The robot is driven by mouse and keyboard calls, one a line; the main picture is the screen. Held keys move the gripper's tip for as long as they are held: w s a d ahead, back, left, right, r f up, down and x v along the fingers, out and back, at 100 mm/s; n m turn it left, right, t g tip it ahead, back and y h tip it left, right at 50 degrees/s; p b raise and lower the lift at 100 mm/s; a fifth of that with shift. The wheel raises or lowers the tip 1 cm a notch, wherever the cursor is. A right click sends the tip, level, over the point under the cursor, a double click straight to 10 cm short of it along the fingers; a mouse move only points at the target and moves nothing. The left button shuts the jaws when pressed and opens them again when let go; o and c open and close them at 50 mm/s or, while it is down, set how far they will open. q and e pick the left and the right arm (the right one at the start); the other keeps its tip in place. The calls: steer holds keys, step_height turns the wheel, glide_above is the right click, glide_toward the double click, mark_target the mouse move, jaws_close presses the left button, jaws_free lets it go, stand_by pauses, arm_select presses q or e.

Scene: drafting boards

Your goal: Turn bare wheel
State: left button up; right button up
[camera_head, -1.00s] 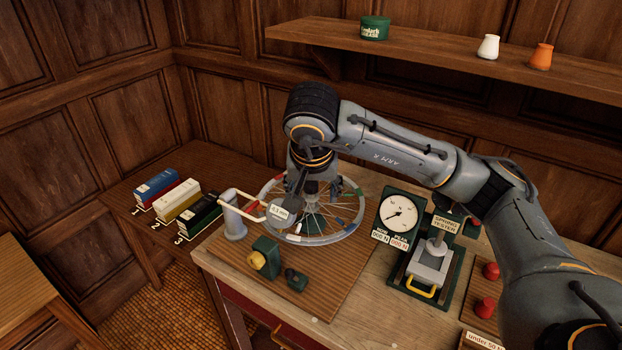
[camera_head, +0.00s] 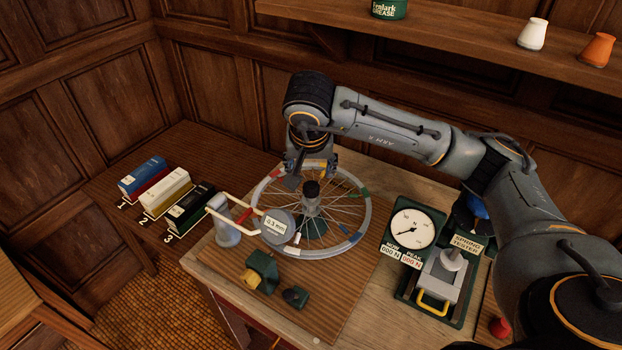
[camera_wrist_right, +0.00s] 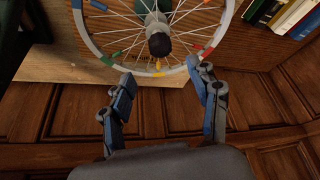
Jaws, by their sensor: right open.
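The bare wheel (camera_head: 369,212) lies flat on its stand on the bench, with a pale rim, thin spokes, coloured rim marks and a black hub end. It also shows in the right wrist view (camera_wrist_right: 95,47). My right gripper (camera_head: 313,168) is over the far side of the rim, pointing down. In the right wrist view my right gripper (camera_wrist_right: 164,80) is open, its fingers apart on either side of a yellow-marked part of the rim. I cannot tell whether either finger touches it. My left gripper is out of view.
A gauge (camera_head: 278,226) reading 0.3 mm stands at the wheel's left edge. Several books (camera_head: 190,207) are on the left bench. A shelf (camera_head: 450,35) runs behind.

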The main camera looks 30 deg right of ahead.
mark_target(311, 186)
steer(key=p+x, duration=0.1)
steer(key=x, duration=0.5)
steer(key=shift+w+d+p, duration=0.1)
steer(key=shift+p, duration=0.3)
steer(key=p+x, duration=0.1)
steer(key=x, duration=0.2)
steer(key=shift+f, duration=0.25)
steer(key=shift+w+d+f, duration=0.1)
steer(key=shift+w+f, duration=0.05)
steer(key=shift+f, duration=0.05)
steer(key=shift+c, duration=0.5)
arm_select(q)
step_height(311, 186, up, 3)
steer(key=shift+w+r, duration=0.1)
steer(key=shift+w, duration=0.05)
arm_select(e)
jaws_close()
